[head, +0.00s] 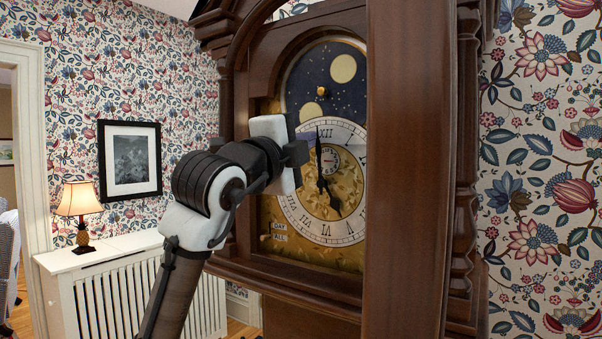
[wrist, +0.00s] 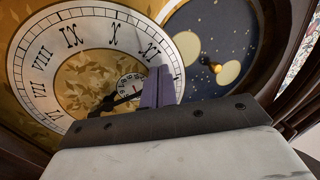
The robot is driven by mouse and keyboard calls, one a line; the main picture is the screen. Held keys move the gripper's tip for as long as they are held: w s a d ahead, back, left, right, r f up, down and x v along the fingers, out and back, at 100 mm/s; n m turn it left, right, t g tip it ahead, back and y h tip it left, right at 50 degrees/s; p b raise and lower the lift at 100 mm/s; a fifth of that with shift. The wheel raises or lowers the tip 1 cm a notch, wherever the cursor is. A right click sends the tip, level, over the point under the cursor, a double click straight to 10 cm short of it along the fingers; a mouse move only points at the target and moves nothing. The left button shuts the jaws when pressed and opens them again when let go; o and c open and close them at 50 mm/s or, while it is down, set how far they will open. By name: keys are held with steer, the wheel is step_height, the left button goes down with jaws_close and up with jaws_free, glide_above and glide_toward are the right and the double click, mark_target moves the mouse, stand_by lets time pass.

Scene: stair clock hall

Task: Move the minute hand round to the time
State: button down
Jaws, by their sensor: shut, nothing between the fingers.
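The clock dial (head: 350,222) has Roman numerals on a pale ring and a gold floral centre; it also shows in the wrist view (wrist: 70,35). The black minute hand (head: 319,155) points up, close to XII and slightly to its left. A shorter black hand (head: 334,203) points down and right, towards V. My gripper (head: 312,145) is at the dial's upper left. In the wrist view its purple fingers (wrist: 157,88) are shut together in front of the ring past XI, with the minute hand (wrist: 125,98) running up to them. I cannot tell if they touch.
A dark wooden case surrounds the dial, with a thick upright door edge (head: 405,180) at right. A moon disc (head: 343,68) and small brass knob (head: 321,91) sit above. A white radiator cover (head: 150,290) with a lamp (head: 80,208) stands at left.

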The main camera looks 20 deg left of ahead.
steer(key=shift+s+d, duration=0.15)
steer(key=shift+d, duration=0.3)
steer(key=shift+a, duration=0.4)
stand_by(0.3)
steer(key=r+b+v, duration=0.1)
steer(key=r+v, duration=0.1)
steer(key=v, duration=0.6)
steer(key=shift+s, duration=0.5)
steer(key=shift+a, duration=0.15)
